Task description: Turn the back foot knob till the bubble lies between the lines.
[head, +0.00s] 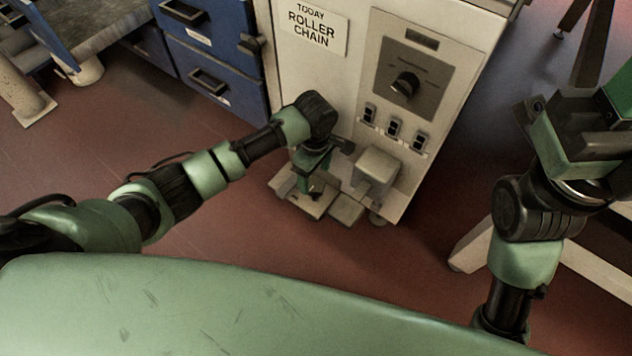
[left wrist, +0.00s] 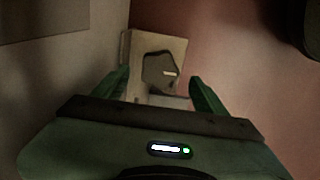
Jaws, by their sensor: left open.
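A dark, faceted knob (left wrist: 160,72) with a pale pointer mark sits on a cream foot bracket (left wrist: 128,62) in the left wrist view. My left gripper (left wrist: 160,92) is open, its green fingers spread to either side below the knob in the picture, apart from it. In the head view my left gripper (head: 314,185) points down over the cream foot plate (head: 300,207) at the cabinet's base and hides the knob there. I cannot make out the bubble or its lines in either view. My right gripper (head: 585,135) is at the right edge, its fingers unclear.
The cream cabinet (head: 335,75) bears a dial panel (head: 410,78) and several switches. A box-shaped cream housing (head: 378,170) juts out low, close to the right of my left gripper. Blue drawers (head: 215,75) stand at left. The red floor in front is clear.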

